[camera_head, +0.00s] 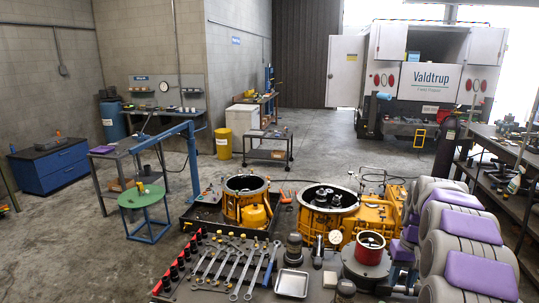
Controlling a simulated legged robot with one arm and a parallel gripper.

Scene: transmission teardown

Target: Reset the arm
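My gripper cannot be made out in this view. Large grey rounded links with purple pads (466,228) fill the lower right, close to the camera, and look like my own arm. They stand over the right end of the workbench and hide what lies behind them. No gripper fingers show at their ends, and nothing can be seen held.
A green round stool (142,196) and a blue hoist (191,150) stand left. Open floor lies beyond.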

